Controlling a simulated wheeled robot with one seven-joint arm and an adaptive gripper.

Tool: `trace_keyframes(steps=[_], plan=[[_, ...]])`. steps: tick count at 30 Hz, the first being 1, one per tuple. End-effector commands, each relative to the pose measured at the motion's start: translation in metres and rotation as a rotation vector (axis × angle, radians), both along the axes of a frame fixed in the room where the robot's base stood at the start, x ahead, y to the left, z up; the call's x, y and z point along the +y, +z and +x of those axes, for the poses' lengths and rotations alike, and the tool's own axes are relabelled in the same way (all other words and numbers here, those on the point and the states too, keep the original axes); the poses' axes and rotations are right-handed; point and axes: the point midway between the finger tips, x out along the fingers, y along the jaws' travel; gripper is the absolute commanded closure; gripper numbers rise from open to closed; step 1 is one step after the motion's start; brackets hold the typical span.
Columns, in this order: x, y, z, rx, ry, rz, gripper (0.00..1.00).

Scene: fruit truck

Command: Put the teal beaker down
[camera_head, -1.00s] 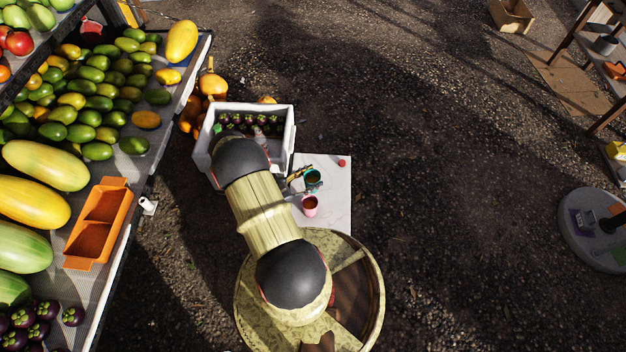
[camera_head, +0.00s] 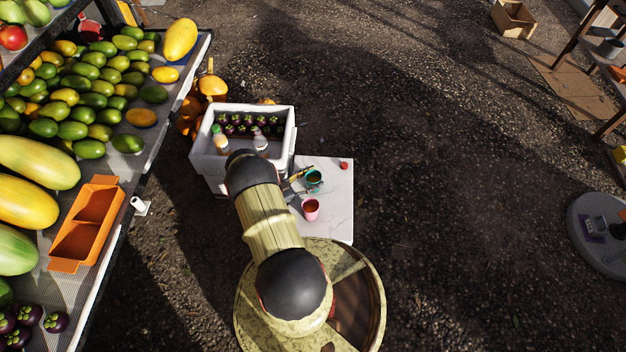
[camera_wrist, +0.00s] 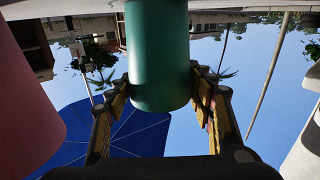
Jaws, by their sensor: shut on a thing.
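The teal beaker (camera_head: 314,177) stands upright over the white table in the head view, behind the pink cup (camera_head: 310,209). My gripper (camera_head: 300,182) reaches it from the left and is shut on it. In the wrist view, which looks upside down, the beaker (camera_wrist: 158,55) sits between the two fingers of my gripper (camera_wrist: 160,92). The pink cup (camera_wrist: 25,90) fills the left edge there, apart from the beaker. I cannot tell whether the beaker's base touches the white table (camera_head: 335,215).
A small red object (camera_head: 344,165) lies on the table's back right. A white crate (camera_head: 293,130) with bottles and purple fruit adjoins the table on the left. The fruit stand with an orange tray (camera_head: 108,190) is farther left. The table's right side is clear.

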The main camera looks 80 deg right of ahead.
Motion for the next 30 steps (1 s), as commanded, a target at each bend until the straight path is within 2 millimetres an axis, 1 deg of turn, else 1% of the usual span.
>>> trace_keyframes(steps=[5, 9, 10, 19, 30], plan=[[-0.0007, 0.0021, 0.0005, 0.000, 0.000, -0.002, 0.77], [-0.0002, -0.0010, 0.0003, 0.000, 0.000, -0.001, 0.77], [-0.0001, -0.0015, 0.0002, -0.001, 0.000, -0.001, 0.46], [-0.0001, -0.0010, 0.0002, -0.001, 0.000, -0.001, 0.29], [-0.0005, 0.0010, 0.0004, -0.001, 0.000, -0.001, 0.28]])
